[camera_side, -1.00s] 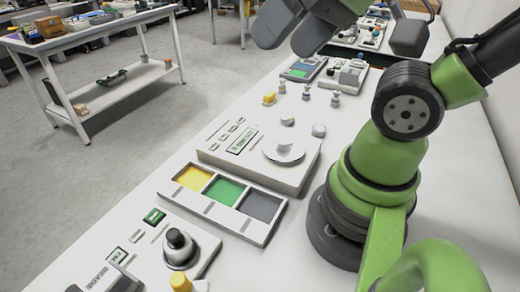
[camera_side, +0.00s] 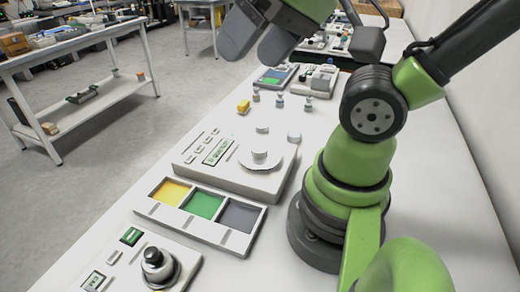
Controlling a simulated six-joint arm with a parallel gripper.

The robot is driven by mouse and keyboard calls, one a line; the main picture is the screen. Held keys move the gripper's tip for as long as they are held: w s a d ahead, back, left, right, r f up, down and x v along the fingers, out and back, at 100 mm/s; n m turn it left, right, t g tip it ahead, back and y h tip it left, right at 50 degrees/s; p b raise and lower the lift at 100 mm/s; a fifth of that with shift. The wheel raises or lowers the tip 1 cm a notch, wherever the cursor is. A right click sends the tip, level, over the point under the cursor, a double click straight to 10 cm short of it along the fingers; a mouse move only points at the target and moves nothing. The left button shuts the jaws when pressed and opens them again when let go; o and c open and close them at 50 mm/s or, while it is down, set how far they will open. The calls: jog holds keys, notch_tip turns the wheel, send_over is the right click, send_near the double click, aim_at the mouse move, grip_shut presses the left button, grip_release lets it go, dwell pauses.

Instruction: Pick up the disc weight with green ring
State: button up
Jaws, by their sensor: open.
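My gripper (camera_side: 259,44) is at the top of the view, raised above the far part of the white table (camera_side: 405,200). Its two dark fingers are apart, with nothing between them. Small pale discs sit behind the weighing scale: one disc (camera_side: 262,128) close to its back edge and another disc (camera_side: 294,137) to the right. A pale weight (camera_side: 260,155) stands on the scale's round pan (camera_side: 246,163). I cannot make out a green ring on any of these.
The scale (camera_side: 232,181) stands mid-table. In front is a tray (camera_side: 206,231) with yellow, green and grey compartments. Several knobbed weights (camera_side: 280,101) and a yellow block (camera_side: 243,106) stand farther back. A device (camera_side: 156,266) with a dark knob is at the front.

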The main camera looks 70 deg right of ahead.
jog(key=n+g+h, duration=0.2)
jog(key=n+g, duration=0.4)
jog(key=g, duration=0.1)
send_near(260, 147)
jog(key=shift+w+f, duration=0.1)
jog(key=shift+f, duration=4.5)
jog(key=c, duration=1.2)
jog(key=shift+r, duration=0.1)
